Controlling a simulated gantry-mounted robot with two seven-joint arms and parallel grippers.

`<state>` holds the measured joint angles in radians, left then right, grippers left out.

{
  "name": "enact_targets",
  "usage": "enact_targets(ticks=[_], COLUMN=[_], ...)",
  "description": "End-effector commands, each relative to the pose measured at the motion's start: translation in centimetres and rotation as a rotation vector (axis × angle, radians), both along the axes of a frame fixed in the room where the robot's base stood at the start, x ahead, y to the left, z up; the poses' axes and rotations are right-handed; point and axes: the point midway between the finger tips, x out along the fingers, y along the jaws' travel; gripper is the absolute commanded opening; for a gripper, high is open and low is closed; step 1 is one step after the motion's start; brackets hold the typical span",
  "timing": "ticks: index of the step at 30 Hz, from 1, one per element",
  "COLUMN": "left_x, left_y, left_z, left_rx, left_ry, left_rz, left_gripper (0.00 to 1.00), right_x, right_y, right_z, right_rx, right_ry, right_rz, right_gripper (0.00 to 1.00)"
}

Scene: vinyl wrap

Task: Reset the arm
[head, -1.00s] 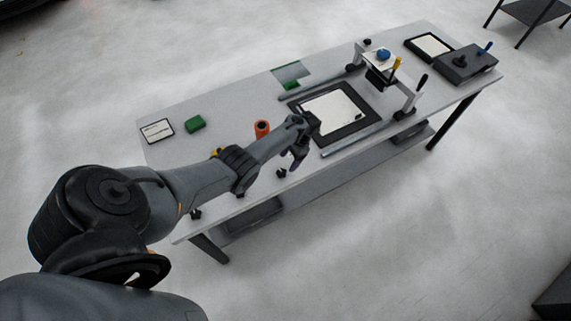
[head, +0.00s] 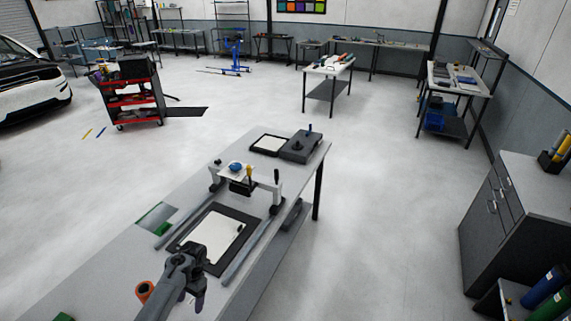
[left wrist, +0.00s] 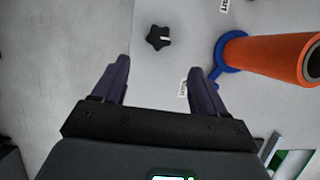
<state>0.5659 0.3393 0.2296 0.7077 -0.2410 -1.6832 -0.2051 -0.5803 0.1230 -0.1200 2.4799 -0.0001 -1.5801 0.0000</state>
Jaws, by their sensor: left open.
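My left gripper (head: 192,296) is low in the head view, over the workbench (head: 118,262), near the near end of a black-framed white panel (head: 212,236). In the left wrist view my left gripper (left wrist: 158,68) shows two dark fingers spread wide with nothing between them. A black star-shaped knob (left wrist: 158,38) lies on the bench beyond the fingertips. An orange tube (left wrist: 272,54) with a blue ring is at the right there; it also shows in the head view (head: 144,291), left of the gripper. My right gripper is not in view.
A small white bridge frame with a blue knob (head: 235,166) stands over the rails past the panel. A dark box (head: 300,148) sits at the bench's far end. A grey cabinet (head: 510,215) stands at the right. The floor between is clear.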

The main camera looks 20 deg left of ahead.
Motion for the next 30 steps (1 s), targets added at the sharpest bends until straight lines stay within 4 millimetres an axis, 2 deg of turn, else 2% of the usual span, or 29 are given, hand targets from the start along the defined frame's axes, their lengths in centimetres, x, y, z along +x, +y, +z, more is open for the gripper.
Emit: enact_targets(ticks=[5,7,11,14,20,24,30], left_x=[-1.0,-1.6,-3.3,-5.0,-9.7,-13.4,-17.5], left_y=[-1.0,-2.0,-5.1,-8.4,-16.2,-21.2,-25.9], left_z=[-0.3,-0.2,0.3,1.3,5.1,9.2,14.9], left_rx=[0.071,0.106,0.157,0.171,0.137,0.079,-0.005], left_ry=[-0.048,-0.083,-0.169,-0.244,-0.407,-0.512,-0.625], left_rz=[-0.033,-0.054,-0.103,-0.140,-0.188,-0.191,-0.163], left_gripper=[0.72,0.72,0.72,0.72,0.72,0.72,0.72], right_x=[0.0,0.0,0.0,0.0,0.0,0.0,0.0], right_y=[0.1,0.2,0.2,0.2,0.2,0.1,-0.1], right_z=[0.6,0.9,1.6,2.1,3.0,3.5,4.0], right_rx=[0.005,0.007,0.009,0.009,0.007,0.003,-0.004], right_ry=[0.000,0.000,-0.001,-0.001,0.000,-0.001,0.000], right_rz=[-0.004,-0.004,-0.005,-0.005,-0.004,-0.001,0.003], right_gripper=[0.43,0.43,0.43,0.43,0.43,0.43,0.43])
